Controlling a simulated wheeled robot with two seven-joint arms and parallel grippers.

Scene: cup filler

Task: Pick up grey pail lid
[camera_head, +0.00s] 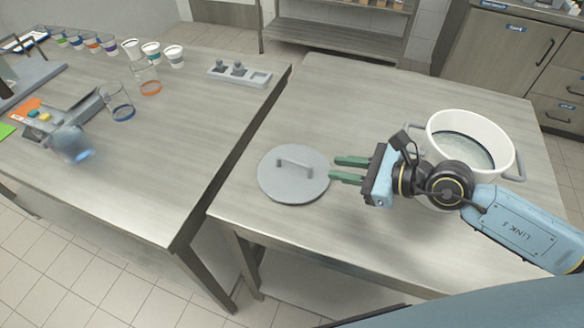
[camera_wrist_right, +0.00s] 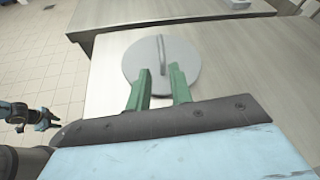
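The grey pail lid (camera_head: 293,186) lies flat on the right-hand table, a round disc with a raised bar handle (camera_head: 294,163). It also shows in the right wrist view (camera_wrist_right: 140,58), with its handle pointing roughly away from the fingers. My right gripper (camera_head: 333,168) has green fingers that are apart and empty. Its tips are at the lid's right edge, pointing toward the handle; in the wrist view the gripper (camera_wrist_right: 160,71) overlaps the near part of the lid. Contact with the lid cannot be told. My left gripper appears small at the left of the wrist view (camera_wrist_right: 40,120); its fingers are unclear.
A white pail (camera_head: 470,112) with side handles stands on the right, partly behind my right arm. The left table holds several cups (camera_head: 150,52), a grey holder (camera_head: 238,76) and a filling device. A gap separates the tables. Table surface around the lid is clear.

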